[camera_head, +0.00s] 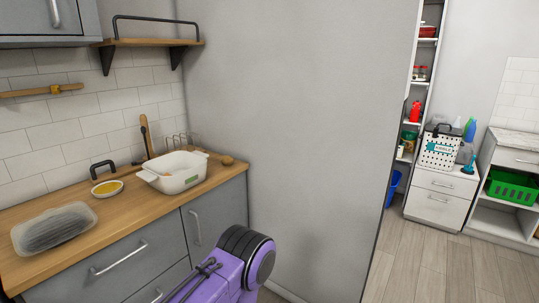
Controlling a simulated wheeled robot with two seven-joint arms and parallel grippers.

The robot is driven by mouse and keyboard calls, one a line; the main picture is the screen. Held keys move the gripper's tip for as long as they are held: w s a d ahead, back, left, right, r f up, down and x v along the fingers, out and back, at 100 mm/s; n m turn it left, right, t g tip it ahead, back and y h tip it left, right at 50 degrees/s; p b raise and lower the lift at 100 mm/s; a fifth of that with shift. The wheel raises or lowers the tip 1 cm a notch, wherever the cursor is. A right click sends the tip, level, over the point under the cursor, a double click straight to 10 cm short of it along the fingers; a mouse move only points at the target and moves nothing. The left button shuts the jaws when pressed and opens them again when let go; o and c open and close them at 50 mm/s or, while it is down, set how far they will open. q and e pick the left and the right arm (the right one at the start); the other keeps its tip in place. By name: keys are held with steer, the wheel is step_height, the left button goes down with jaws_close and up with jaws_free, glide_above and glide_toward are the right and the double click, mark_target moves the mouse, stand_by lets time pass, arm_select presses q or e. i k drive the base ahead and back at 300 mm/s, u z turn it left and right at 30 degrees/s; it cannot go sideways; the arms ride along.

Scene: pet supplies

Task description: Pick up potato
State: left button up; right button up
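Neither of my grippers shows in the head view.
A clear container (54,228) and a dish with something yellow (107,188) stand left on the counter. A wire rack (181,139) is behind the basin. A grey wall (300,120) bounds the counter's right end. Open floor (420,250) lies at right.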

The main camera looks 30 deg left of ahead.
mark_target(227, 160)
steer(key=i, duration=1)
steer(key=u, duration=1)
steer(key=i, duration=0.7)
steer(key=u, duration=0.8)
